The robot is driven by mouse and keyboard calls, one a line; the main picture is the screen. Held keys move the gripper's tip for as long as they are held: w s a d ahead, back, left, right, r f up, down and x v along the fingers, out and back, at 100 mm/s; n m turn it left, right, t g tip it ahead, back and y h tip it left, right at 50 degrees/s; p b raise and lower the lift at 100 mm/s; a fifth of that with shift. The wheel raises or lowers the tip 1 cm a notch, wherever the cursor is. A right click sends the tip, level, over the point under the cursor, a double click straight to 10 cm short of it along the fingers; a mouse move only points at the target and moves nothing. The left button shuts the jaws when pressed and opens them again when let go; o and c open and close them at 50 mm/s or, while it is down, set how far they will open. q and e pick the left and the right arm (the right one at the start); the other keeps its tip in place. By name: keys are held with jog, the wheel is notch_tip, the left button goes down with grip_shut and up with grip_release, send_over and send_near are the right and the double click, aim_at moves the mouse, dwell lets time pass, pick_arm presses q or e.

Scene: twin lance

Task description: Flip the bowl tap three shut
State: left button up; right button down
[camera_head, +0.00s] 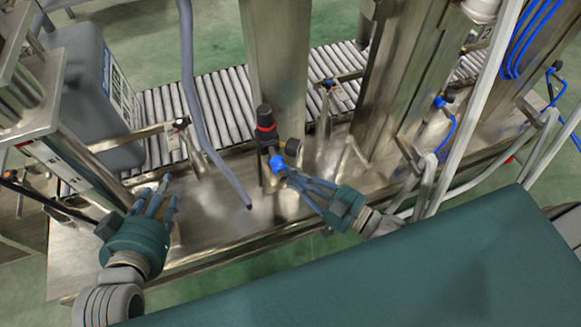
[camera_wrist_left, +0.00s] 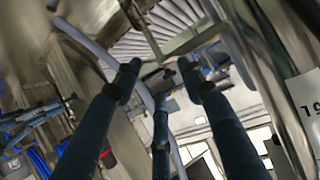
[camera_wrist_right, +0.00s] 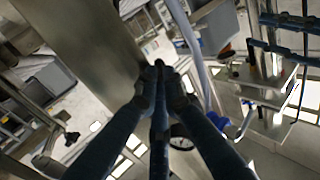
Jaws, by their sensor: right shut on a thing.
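My right gripper (camera_head: 287,177) is shut, its fingertips at a blue fitting (camera_head: 278,164) below a black regulator with a red ring (camera_head: 265,126). In the right wrist view its fingers (camera_wrist_right: 160,72) meet and hide what they hold. A round gauge (camera_head: 292,147) sits beside the fitting. My left gripper (camera_head: 165,187) is open and empty over the metal bench; its fingers also show apart in the left wrist view (camera_wrist_left: 158,75). Small black tap handles with tags stand at the left (camera_head: 181,123) and centre (camera_head: 328,84). I cannot read which is three.
A roller conveyor (camera_head: 225,100) runs behind the steel column (camera_head: 277,60). A grey container (camera_head: 85,85) stands at the left. A grey hose (camera_head: 200,100) hangs down between my grippers. Blue tubing (camera_head: 446,130) and bent pipes are at the right. The bench front (camera_head: 215,235) is bare.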

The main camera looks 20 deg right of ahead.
pick_arm(q)
jog(key=shift+s+a+f+g+y+p, duration=0.55)
jog(key=shift+s+a+f+g+p, duration=1.15)
jog(key=shift+s, duration=2.4)
jog(key=shift+s+a+f+g+y+p, duration=0.55)
jog(key=shift+s+a+f+g+p, duration=0.4)
jog(key=shift+s+f+g, duration=2.25)
notch_tip(320, 180, down, 13)
jog(key=s+p, duration=0.1)
jog(key=p, duration=0.2)
jog(key=shift+r, duration=0.15)
pick_arm(e)
jog(key=shift+s+a+f+m+t+h, duration=0.15)
jog(key=shift+a+m+t+h, duration=0.45)
jog(key=shift+m+h, duration=0.85)
jog(key=shift+s+a+r+m+t+h, duration=0.1)
jog(key=shift+s+a+m+t+h, duration=0.45)
jog(key=shift+h, duration=1.4)
jog(key=shift+w+a+f+m+t+h, duration=0.1)
jog(key=shift+a+m+t+h, duration=0.5)
jog(key=shift+m+h, duration=1)
pick_arm(q)
jog(key=shift+s+d, duration=0.1)
pick_arm(e)
jog(key=c, duration=1.9)
grip_release()
